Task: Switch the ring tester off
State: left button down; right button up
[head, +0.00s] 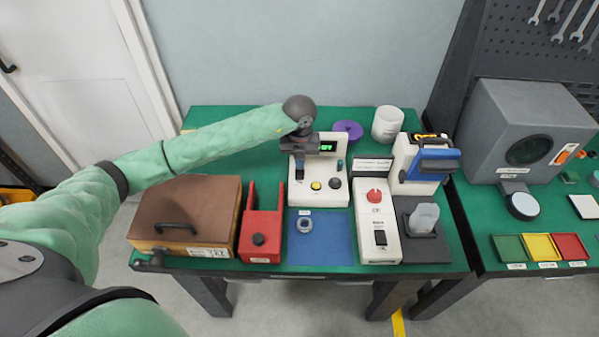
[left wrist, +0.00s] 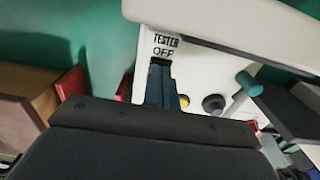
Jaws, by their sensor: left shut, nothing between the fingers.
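The ring tester (head: 334,193) is a white device at the middle of the green table, with a lit green display (head: 328,147), a yellow button (head: 316,185) and a black knob (head: 334,183). In the left wrist view, its white panel (left wrist: 215,70) carries a label reading "TESTER OFF" (left wrist: 164,46). My left gripper (head: 300,181) is shut and empty, pointing down at the left part of the tester. In the left wrist view the shut fingertips (left wrist: 159,64) are just below the label. They hide whatever lies under them; I cannot tell whether they touch. My right gripper is not in view.
A brown case (head: 190,208) and red holder (head: 262,222) stand left of a blue mat (head: 325,248) with a small ring (head: 304,225). A white switch box (head: 377,207) and a blue-handled device (head: 425,165) stand right. A purple ring (head: 348,129) and white cup (head: 387,124) are behind.

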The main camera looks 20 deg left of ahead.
pick_arm(q)
jog(key=shift+f, duration=0.3)
jog(key=shift+r, duration=0.15)
jog(key=shift+r+p, duration=0.9)
jog(key=shift+r, duration=2.45)
